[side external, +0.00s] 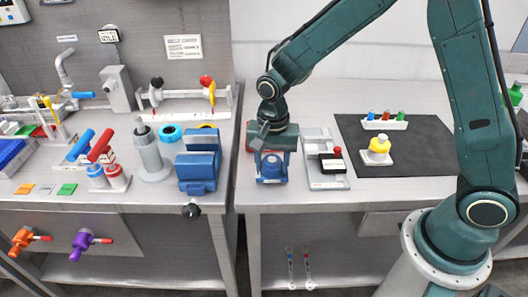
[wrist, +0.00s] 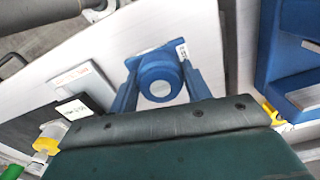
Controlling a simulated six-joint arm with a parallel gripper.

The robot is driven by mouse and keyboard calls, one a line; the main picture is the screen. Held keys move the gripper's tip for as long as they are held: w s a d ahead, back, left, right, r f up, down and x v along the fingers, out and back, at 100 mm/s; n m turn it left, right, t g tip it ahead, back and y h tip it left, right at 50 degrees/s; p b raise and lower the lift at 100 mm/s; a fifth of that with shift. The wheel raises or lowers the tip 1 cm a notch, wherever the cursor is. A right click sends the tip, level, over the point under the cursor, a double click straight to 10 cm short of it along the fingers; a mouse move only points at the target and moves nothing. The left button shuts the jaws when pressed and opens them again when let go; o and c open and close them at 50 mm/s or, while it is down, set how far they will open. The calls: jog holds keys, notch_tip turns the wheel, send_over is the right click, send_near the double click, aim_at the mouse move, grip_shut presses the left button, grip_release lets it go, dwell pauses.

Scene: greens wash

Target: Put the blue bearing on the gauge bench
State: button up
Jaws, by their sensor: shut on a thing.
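The blue bearing (side external: 271,168), a round-bored blue block, is between the fingers of my gripper (side external: 272,158) at the left end of the right-hand table. My gripper points down and is shut on it. In the wrist view the bearing (wrist: 160,82) shows its pale round centre, with a small white label at its upper right. I cannot tell whether its base touches the tabletop. No label in view tells me which surface is the gauge bench; a left bench (side external: 150,200) and a right table (side external: 400,193) stand side by side with a narrow gap.
A grey device with a black panel and red button (side external: 338,151) stands close right of my gripper. A large blue vise-like block (side external: 198,165) stands left across the gap. A dark mat (side external: 425,150) holds a yellow-topped piece (side external: 379,145). The right table's front strip is clear.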

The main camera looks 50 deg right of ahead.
aim_at(273, 160)
jog(key=shift+f, duration=0.5)
jog(key=shift+f, duration=0.2)
jog(key=o, duration=1.3)
jog(key=shift+c, duration=0.2)
jog(key=shift+r, duration=0.1)
notch_tip(273, 160, up, 12)
jog(key=shift+r, duration=0.2)
